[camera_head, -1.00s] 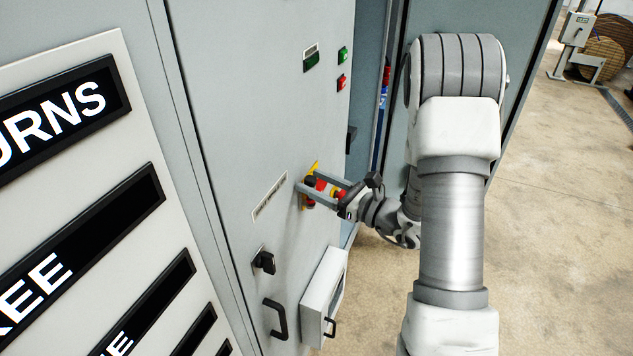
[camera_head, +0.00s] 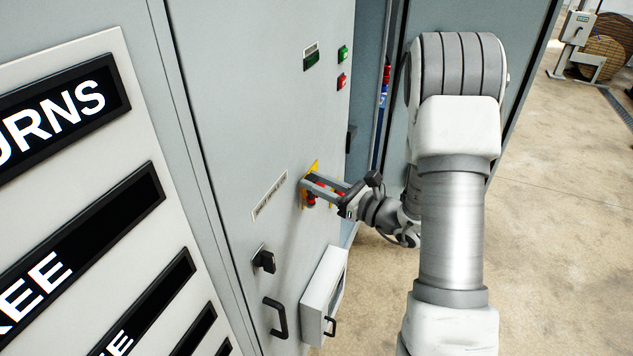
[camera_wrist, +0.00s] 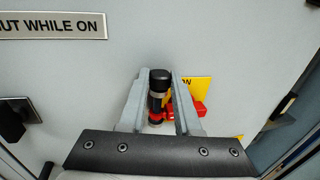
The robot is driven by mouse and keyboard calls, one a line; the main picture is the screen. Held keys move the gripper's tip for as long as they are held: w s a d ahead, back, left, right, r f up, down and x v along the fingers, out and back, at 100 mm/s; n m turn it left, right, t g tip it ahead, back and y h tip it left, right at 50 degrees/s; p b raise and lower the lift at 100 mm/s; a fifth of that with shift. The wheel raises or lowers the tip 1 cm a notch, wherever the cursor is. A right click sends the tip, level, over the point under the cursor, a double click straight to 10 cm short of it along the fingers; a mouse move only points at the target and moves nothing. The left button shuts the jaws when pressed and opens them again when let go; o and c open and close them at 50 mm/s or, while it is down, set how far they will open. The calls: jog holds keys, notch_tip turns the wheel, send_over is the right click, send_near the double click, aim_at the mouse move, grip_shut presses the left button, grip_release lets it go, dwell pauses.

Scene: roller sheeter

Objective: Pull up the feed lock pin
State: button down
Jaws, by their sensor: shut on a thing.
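The feed lock pin appears to be the upright black-topped pin (camera_wrist: 160,78) with a metal band and a red part below, seen in the wrist view in front of the cabinet face. My gripper (camera_wrist: 160,92) has one finger on each side of it and is shut on it. A red block (camera_wrist: 199,108) sits beside the right finger, over a yellow label (camera_wrist: 193,85). In the head view my gripper (camera_head: 308,185) reaches the cabinet at the yellow plate (camera_head: 314,167) and hides most of the pin. Red parts show just below the fingers.
The grey cabinet door (camera_head: 230,120) carries a black rotary switch (camera_head: 264,261), a black handle (camera_head: 275,318) and a protruding white box (camera_head: 322,296) below my gripper. Green (camera_head: 343,54) and red (camera_head: 341,82) buttons are above. Open floor lies to the right.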

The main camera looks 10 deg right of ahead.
aim_at(301, 155)
dwell(0.8)
notch_tip(301, 155, up, 6)
jog(key=shift+f+p, duration=0.15)
jog(key=shift+p, duration=0.75)
jog(key=c, duration=0.6)
grip_release()
jog(key=shift+c, duration=0.2)
jog(key=shift+o, duration=0.2)
jog(key=shift+s+d, duration=0.25)
jog(key=b+v, duration=0.3)
jog(key=v, duration=1.3)
jog(key=shift+s+d, duration=0.2)
jog(key=shift+s, duration=0.1)
